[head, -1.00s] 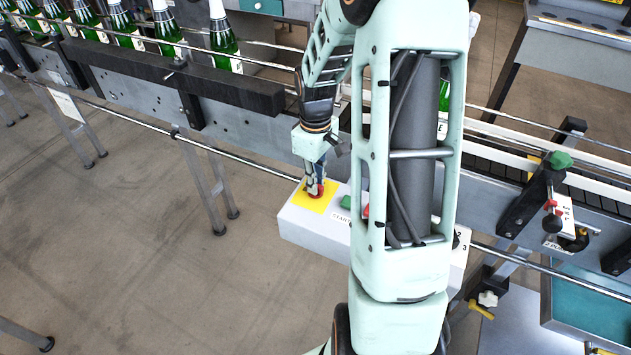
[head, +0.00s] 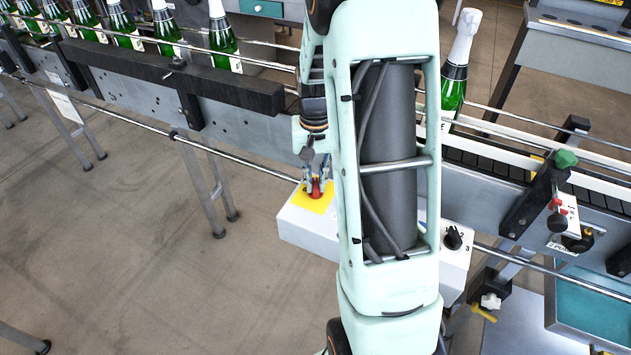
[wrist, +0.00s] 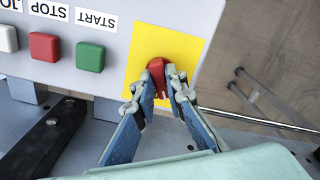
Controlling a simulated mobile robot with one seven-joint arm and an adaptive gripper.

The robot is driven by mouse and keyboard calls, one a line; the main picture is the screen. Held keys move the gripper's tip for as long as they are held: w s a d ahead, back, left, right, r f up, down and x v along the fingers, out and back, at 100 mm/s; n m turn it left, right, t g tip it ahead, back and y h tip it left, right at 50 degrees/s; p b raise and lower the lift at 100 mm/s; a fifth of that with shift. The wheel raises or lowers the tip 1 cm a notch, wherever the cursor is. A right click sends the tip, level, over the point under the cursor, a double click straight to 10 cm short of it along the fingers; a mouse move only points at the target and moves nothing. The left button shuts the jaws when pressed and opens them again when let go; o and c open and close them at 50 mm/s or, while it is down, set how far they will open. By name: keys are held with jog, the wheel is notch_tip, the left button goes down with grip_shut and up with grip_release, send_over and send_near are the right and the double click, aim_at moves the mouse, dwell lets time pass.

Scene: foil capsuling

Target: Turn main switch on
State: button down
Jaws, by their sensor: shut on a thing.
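The main switch (wrist: 157,69) is a red rotary knob on a yellow plate (wrist: 139,52) at one end of the control box. In the head view the red knob (head: 316,193) shows at the box's left end, on its yellow plate (head: 301,198). My gripper (wrist: 164,80) is shut on the red knob, with one finger on each side of it. In the head view my gripper (head: 318,180) comes down on the knob from above. The fingers hide part of the knob's sides.
The box (head: 303,229) also carries a green START button (wrist: 90,57), a red STOP button (wrist: 45,46), a white button (wrist: 7,38) and a black selector (head: 453,237). Green bottles (head: 221,38) stand on the conveyor behind. My arm covers the middle of the box.

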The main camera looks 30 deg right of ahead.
aim_at(315, 184)
jog(key=m, duration=0.5)
jog(key=shift+m, duration=0.3)
dwell(0.4)
jog(key=c, duration=2)
grip_release()
jog(key=shift+o, duration=0.2)
notch_tip(315, 184, up, 12)
jog(key=shift+w, duration=0.1)
